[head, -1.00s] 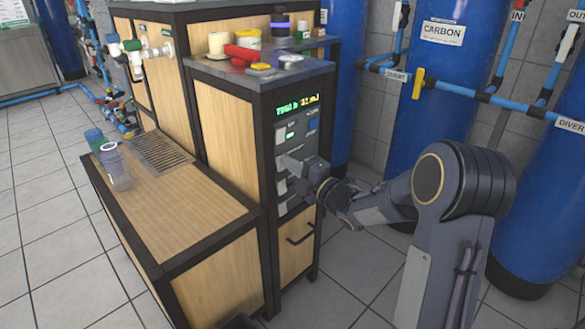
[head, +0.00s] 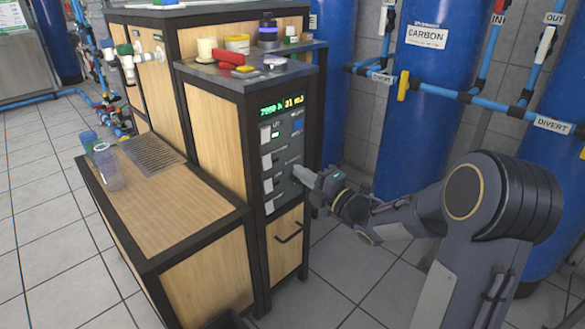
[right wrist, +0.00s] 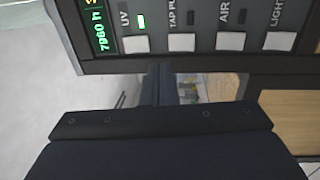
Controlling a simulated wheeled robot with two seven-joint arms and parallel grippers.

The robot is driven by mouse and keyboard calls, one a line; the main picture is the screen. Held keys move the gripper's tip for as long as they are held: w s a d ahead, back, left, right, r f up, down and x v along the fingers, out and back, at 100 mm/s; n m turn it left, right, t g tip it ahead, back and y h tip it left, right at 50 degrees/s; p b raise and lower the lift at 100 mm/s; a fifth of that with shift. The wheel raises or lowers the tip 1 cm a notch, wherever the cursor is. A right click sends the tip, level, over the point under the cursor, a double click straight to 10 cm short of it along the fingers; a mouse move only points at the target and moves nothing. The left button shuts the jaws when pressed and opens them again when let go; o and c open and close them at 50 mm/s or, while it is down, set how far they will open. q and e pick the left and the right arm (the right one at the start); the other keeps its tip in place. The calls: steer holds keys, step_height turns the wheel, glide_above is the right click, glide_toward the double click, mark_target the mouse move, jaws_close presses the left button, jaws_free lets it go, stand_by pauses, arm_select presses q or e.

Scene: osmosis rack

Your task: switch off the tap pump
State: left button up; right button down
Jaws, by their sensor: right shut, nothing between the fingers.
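The control panel (head: 283,150) on the tall cabinet's front has a column of pale switches. In the right wrist view the tap pump switch (right wrist: 181,42), its label partly cut short, sits between the UV switch (right wrist: 134,44) and the AIR switch (right wrist: 230,41). The small lamp by the tap pump switch (right wrist: 184,20) looks dark, while the UV lamp (right wrist: 141,21) is lit green. My right gripper (head: 297,171) is shut and empty, just off the panel to its right. Its fingers (right wrist: 160,84) also show in the right wrist view. My left gripper is out of view.
A green and yellow display (head: 282,104) tops the panel, and a drawer handle (head: 289,234) is below it. Jars and a red object (head: 232,57) stand on the cabinet top. Blue tanks (head: 420,100) with pipes stand behind my right arm.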

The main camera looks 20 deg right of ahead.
steer(key=shift+r+v, duration=0.2)
steer(key=shift+v, duration=0.85)
steer(key=shift+r+v, duration=0.25)
steer(key=shift+v, duration=0.8)
steer(key=s+d+f+m+g+h, duration=0.1)
steer(key=s+m+g+h, duration=0.6)
steer(key=m, duration=0.9)
steer(key=s+a+f+m+g+y+p, duration=0.1)
steer(key=s+a+f+m+g, duration=0.2)
steer(key=s, duration=0.4)
steer(key=s+a+m+g+y, duration=0.1)
steer(key=s+a+m+y, duration=0.1)
steer(key=s+a, duration=0.4)
steer(key=s+a+f+m+g+y+p, duration=0.1)
steer(key=s+a+f+m+g, duration=0.2)
steer(key=s, duration=0.5)
step_height(320, 180, up, 34)
steer(key=t+p, duration=0.1)
steer(key=p, duration=3.2)
steer(key=shift+a, duration=0.15)
